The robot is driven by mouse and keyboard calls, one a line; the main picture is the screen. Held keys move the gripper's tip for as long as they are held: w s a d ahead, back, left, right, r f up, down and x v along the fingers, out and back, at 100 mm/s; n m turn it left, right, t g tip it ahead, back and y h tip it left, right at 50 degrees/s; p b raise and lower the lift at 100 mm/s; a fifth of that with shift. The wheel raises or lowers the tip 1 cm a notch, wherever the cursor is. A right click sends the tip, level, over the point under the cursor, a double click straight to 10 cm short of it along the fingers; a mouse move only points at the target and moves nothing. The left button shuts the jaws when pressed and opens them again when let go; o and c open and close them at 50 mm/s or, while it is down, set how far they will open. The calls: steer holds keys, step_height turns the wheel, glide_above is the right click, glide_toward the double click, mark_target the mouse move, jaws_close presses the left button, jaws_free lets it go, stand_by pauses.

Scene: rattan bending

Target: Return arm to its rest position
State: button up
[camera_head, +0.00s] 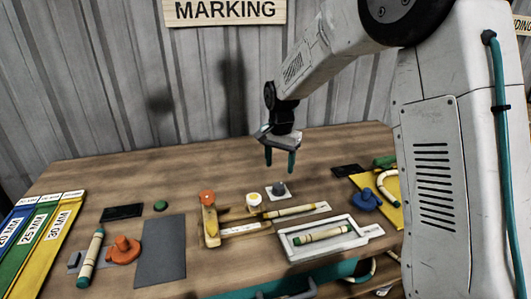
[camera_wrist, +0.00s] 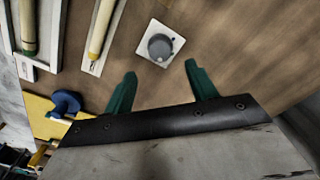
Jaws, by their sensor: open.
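My gripper (camera_head: 280,160) hangs over the rear middle of the workbench with its fingers pointing down. Its two green fingers are apart and nothing is between them; they also show in the wrist view (camera_wrist: 160,85). A grey knob on a white square plate (camera_head: 278,189) is below and a little in front of the fingers; it also shows in the wrist view (camera_wrist: 160,47). My arm reaches in from the right side of the head view.
On the wooden bench (camera_head: 200,172) stand a wooden fixture with an orange knob (camera_head: 208,198), a white tray holding a rattan piece (camera_head: 320,236), a blue knobbed piece (camera_head: 366,199), an orange knobbed piece (camera_head: 124,250) and a grey mat (camera_head: 162,250). The bench's back left is clear.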

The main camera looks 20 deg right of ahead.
steer(key=shift+s, duration=0.1)
steer(key=s+d+r+n, duration=0.1)
steer(key=s+r+n, duration=0.2)
steer(key=s, duration=0.9)
steer(key=s+d+r+n+t, duration=0.1)
steer(key=s+r+n, duration=0.2)
steer(key=s, duration=1)
steer(key=s+d+r+n, duration=0.1)
steer(key=s+r+n, duration=0.2)
steer(key=s, duration=1)
step_height(320, 180, up, 3)
steer(key=shift+f, duration=0.1)
